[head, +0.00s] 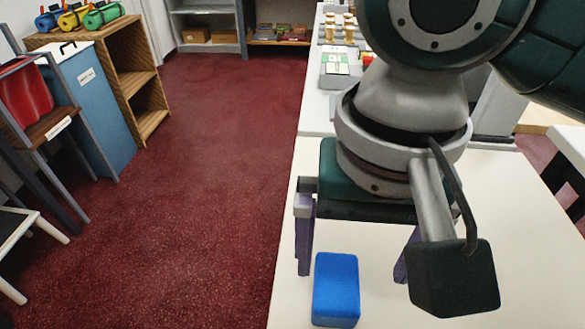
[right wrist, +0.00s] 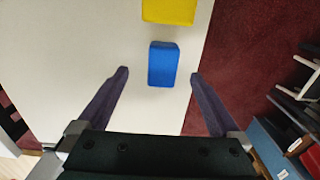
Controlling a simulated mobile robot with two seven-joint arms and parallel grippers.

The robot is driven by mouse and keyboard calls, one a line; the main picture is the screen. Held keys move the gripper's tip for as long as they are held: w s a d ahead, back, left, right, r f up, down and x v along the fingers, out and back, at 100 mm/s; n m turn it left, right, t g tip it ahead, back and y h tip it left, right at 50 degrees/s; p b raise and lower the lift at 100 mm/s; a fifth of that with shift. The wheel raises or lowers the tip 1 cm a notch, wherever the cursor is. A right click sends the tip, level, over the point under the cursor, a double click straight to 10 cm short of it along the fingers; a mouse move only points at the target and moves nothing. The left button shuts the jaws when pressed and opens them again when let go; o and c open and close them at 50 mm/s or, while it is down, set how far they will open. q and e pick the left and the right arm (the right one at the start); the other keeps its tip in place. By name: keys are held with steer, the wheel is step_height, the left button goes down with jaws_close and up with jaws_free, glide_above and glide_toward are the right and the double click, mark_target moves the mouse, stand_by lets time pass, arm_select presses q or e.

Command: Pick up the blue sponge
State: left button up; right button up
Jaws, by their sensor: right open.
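The blue sponge (head: 336,290) lies on the white counter near its left edge in the head view. My right gripper (head: 352,272) is open and empty, pointing down, with its purple fingers wider apart than the sponge. In the right wrist view the sponge (right wrist: 163,64) appears between and partly past the two fingertips (right wrist: 159,75), with a gap on each side. I cannot tell exactly how high the fingertips are above the counter. My left gripper is not in view.
A yellow block (right wrist: 168,10) lies beyond the sponge in the right wrist view. The counter (head: 292,300) ends close to the sponge, over red carpet (head: 215,150). A wooden shelf (head: 125,65) and blue bin (head: 95,110) stand at the left. My arm hides much of the counter.

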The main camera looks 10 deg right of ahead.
step_height(320, 180, down, 4)
steer(key=shift+f+b, duration=0.2)
steer(key=shift+b, duration=0.3)
steer(key=f, duration=0.1)
steer(key=f+b, duration=0.1)
steer(key=f, duration=0.3)
steer(key=shift+w+a+b, duration=0.25)
steer(key=shift+w+b, duration=0.05)
steer(key=shift+b, duration=0.1)
steer(key=shift+c, duration=0.4)
steer(key=c, duration=1.4)
step_height(320, 180, up, 19)
steer(key=p, duration=0.6)
steer(key=shift+c, duration=0.2)
step_height(320, 180, up, 24)
steer(key=n+p, duration=0.3)
steer(key=p, duration=0.8)
glide_above(338, 293)
steer(key=w+d, duration=0.3)
steer(key=d, duration=0.6)
steer(key=s+r+p, duration=0.2)
steer(key=r+p, duration=1.5)
steer(key=p, duration=0.1)
steer(key=s+r+p, duration=0.3)
steer(key=r+p, duration=1.4)
steer(key=p, duration=0.1)
steer(key=shift+s+a, duration=0.25)
steer(key=shift+a, duration=0.1)
